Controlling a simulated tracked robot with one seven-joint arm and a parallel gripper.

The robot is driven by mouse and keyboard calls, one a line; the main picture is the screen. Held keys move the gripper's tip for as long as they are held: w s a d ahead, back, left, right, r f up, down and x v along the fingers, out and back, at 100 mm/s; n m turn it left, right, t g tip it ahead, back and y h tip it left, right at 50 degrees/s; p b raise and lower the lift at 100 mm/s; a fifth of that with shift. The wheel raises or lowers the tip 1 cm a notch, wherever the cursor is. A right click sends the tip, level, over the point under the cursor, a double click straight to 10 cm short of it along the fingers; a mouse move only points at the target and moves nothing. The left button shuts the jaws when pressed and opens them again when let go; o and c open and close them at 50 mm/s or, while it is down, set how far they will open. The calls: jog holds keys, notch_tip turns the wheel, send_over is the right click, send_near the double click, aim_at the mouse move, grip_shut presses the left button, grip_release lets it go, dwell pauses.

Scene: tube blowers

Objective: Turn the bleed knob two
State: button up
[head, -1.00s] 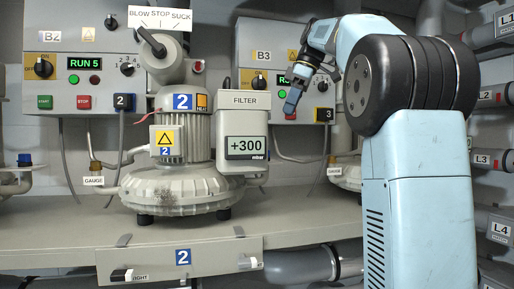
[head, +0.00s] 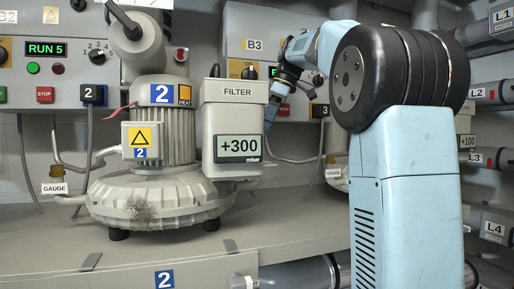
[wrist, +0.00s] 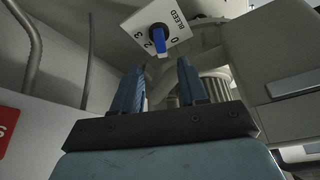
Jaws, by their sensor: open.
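The bleed knob (wrist: 158,40) shows in the wrist view: a dark round knob with a blue bar, on a white plate marked BLEED with 0, 2 and 3 readable. The blue bar points down the picture, between the 2 and the 0. My gripper (wrist: 160,88) is open below it in that view, its two blue fingers apart with nothing between them. In the head view my gripper (head: 271,108) is just right of the grey filter box (head: 228,168) of blower 2, which reads +300 mbar.
Blower 2 (head: 150,198) stands on the grey bench (head: 285,230) left of the filter box. Panel B3 (head: 245,30) is behind my arm, with a grey cable hanging below. A gauge (head: 54,187) sits at the left. Labelled pipes (head: 495,95) line the right side.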

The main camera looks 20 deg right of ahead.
jog(key=x, duration=0.8)
jog(key=shift+a, duration=0.1)
jog(key=shift+r, duration=0.1)
grip_shut()
